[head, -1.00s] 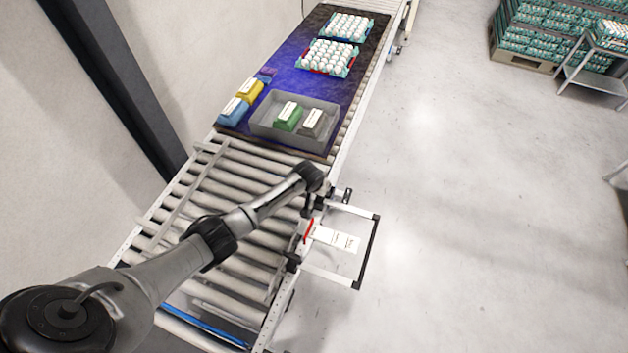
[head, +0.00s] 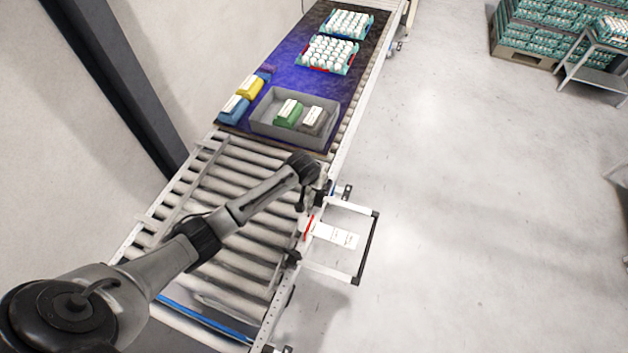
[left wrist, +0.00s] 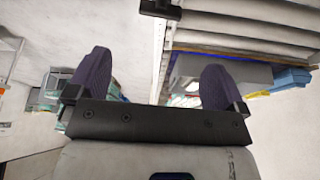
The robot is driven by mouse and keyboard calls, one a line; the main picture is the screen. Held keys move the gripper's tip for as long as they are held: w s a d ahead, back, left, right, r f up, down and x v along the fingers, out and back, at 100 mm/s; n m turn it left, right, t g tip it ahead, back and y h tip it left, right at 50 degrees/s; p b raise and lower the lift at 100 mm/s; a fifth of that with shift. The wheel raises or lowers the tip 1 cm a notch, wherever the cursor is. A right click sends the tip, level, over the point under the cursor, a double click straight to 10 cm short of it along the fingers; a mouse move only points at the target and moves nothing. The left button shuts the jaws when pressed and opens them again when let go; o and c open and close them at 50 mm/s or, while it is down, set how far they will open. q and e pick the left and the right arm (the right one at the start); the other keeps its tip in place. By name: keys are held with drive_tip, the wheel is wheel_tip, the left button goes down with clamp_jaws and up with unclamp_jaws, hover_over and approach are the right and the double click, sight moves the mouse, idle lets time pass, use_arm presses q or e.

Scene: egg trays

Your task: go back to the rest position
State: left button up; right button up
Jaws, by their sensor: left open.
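My left arm comes in from the lower left in the head view and reaches over the roller conveyor (head: 235,185). Its gripper (head: 308,203) is near the conveyor's right side rail, just left of the white frame. In the left wrist view the two dark fingers of my left gripper (left wrist: 152,82) stand wide apart with nothing between them. My right gripper is not seen in either view.
A grey crate (head: 268,129) holds a green and a grey carton. Blue (head: 232,112) and yellow (head: 249,88) cartons lie left of it. Egg trays (head: 326,54) stand farther back. A white frame (head: 340,272) juts out right of the conveyor. Open floor lies to the right.

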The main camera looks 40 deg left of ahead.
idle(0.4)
use_arm(q)
drive_tip(key=d+r+m+t+y, duration=0.1)
drive_tip(key=d+r+m, duration=0.2)
drive_tip(key=r, duration=0.4)
drive_tip(key=d+r+m+t, duration=0.1)
drive_tip(key=d+r+m, duration=0.1)
drive_tip(key=r, duration=0.5)
drive_tip(key=s+d+r+m+t, duration=0.1)
drive_tip(key=s+d+r+t, duration=0.1)
drive_tip(key=s+d+r, duration=0.3)
drive_tip(key=s+d+f+g+h, duration=0.15)
drive_tip(key=s+f, duration=0.25)
drive_tip(key=s, duration=0.6)
drive_tip(key=s+d+f+n+g, duration=0.15)
drive_tip(key=s+f, duration=0.35)
drive_tip(key=s, duration=0.5)
drive_tip(key=s+d+f+g+h, duration=0.1)
drive_tip(key=s+d+f+g, duration=0.2)
drive_tip(key=s, duration=0.7)
wheel_tip(320, 180, up, 11)
drive_tip(key=t+p, duration=0.1)
drive_tip(key=p, duration=1.1)
drive_tip(key=shift+s+p, duration=0.3)
drive_tip(key=shift+s, duration=0.05)
